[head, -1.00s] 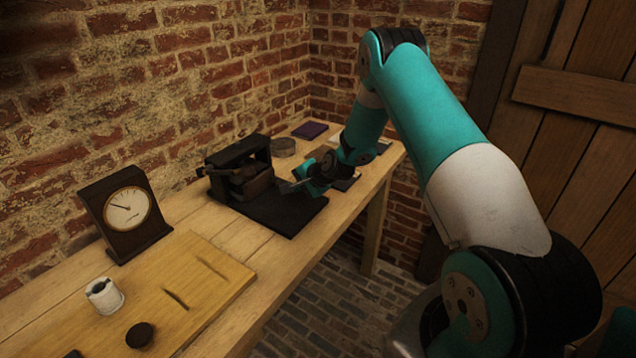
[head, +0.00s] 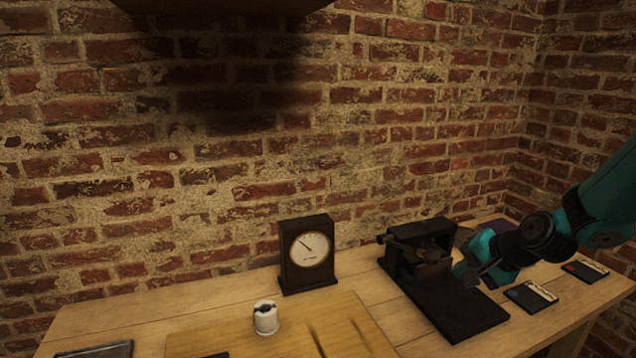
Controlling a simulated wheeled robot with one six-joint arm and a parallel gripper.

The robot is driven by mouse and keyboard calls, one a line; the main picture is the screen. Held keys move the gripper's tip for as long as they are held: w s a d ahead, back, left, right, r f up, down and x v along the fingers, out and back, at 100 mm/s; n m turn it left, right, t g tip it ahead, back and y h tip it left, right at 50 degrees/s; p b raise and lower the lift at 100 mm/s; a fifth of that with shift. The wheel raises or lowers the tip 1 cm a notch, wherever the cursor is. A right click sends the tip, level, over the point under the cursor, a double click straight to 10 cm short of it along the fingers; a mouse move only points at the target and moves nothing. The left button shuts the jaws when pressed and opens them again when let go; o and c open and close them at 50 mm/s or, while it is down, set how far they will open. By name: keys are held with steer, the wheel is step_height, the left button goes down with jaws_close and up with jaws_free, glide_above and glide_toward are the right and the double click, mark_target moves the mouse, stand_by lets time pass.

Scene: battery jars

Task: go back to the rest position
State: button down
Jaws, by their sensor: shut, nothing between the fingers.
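My gripper (head: 466,270) is at the right in the head view, low over the black base of a dark press-like device (head: 425,250). Its fingers look shut and I see nothing held in them. My teal arm reaches in from the right edge. I cannot tell whether the fingertips touch the device.
The wooden bench (head: 225,293) runs along a brick wall. A dark-cased dial clock or meter (head: 308,255), a white jar (head: 265,318) and a lighter board (head: 345,335) are left of the device. Two dark cards (head: 530,296) lie to its right. A dark shelf (head: 215,4) hangs above.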

steer(key=s+a+r+n+g+y, duration=0.1)
steer(key=s+a+r+n+g, duration=0.2)
steer(key=s+a+r+n, duration=0.5)
steer(key=s+a+r+n+g, duration=0.1)
steer(key=s+a+n, duration=0.1)
steer(key=s, duration=0.5)
steer(key=s+a+r+n+g+h, duration=0.1)
steer(key=s+a+r+n, duration=0.1)
steer(key=s, duration=0.6)
steer(key=s+a+r+n+g, duration=0.1)
steer(key=s+a+n+g, duration=0.1)
steer(key=s+a+n, duration=0.2)
steer(key=s, duration=0.3)
steer(key=shift+s+r, duration=0.2)
steer(key=shift+r, duration=0.05)
